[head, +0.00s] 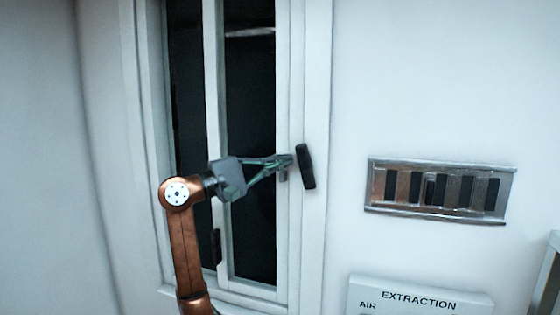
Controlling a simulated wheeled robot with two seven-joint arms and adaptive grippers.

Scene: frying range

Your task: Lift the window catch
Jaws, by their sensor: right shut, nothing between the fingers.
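The window (212,130) has a white frame and dark panes, left of the middle in the head view. The window catch (306,166) is a short black handle on the right side of the frame, close to upright with a slight tilt. My right gripper (288,160) is shut and empty. Its fingertips are just left of the catch, in front of the frame; I cannot tell whether they touch it. A small grey part shows just below the fingertips. My left gripper is not in view.
A metal vent with dark slots (440,190) is on the white wall to the right. Below it is a white panel marked EXTRACTION and AIR (419,296). A grey metal edge (546,280) stands at the lower right. The wall between catch and vent is clear.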

